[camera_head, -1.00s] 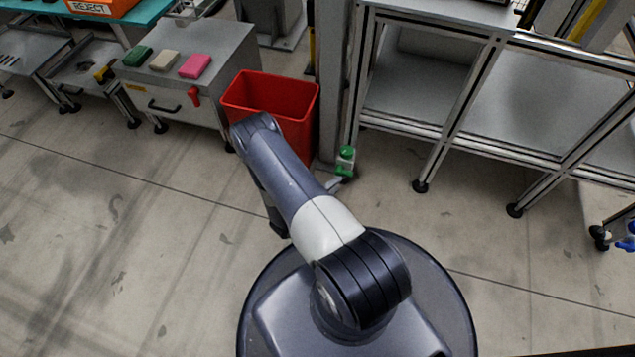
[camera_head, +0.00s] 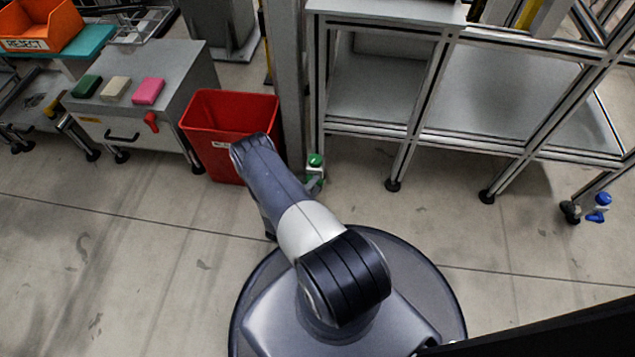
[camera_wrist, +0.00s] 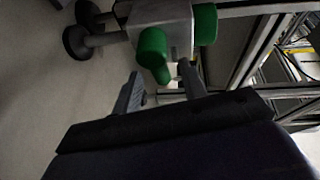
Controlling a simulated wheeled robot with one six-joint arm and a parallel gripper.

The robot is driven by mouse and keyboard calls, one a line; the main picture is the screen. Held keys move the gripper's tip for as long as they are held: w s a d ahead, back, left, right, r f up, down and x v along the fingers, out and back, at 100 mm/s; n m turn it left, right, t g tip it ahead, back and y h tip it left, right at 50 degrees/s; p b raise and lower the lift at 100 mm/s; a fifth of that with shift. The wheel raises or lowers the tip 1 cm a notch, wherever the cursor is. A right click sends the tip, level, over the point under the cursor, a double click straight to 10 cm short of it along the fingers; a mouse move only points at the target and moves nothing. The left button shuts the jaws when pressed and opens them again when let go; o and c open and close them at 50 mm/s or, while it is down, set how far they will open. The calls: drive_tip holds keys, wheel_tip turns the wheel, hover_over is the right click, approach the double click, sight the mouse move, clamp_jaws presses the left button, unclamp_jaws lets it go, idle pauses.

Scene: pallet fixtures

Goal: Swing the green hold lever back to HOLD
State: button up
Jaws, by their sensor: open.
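The green hold lever shows in the wrist view as a rounded green handle (camera_wrist: 154,52) by a pale grey block (camera_wrist: 160,14). A second green part (camera_wrist: 205,24) sits on the right of that block. In the head view a green knob (camera_head: 315,160) stands low by the post, with more green below it, partly behind my arm. My gripper (camera_wrist: 162,82) is open in the wrist view, one finger on each side below the handle. The handle's end is near the right finger; I cannot tell whether they touch. My fingers are hidden in the head view.
A red bin (camera_head: 228,112) stands left of the post (camera_head: 285,80), close behind my arm. A metal-framed bench (camera_head: 375,90) stands to the right, with a blue-knobbed fixture (camera_head: 598,208) at its far foot. A grey cabinet (camera_head: 150,95) is at left. The floor at front left is clear.

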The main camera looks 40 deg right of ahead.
drive_tip(key=shift+d, duration=0.2)
clamp_jaws()
drive_tip(key=shift+f+m+y+b, duration=0.15)
drive_tip(key=shift+m+y+b, duration=0.15)
drive_tip(key=shift+m+b, duration=0.15)
idle(0.4)
unclamp_jaws()
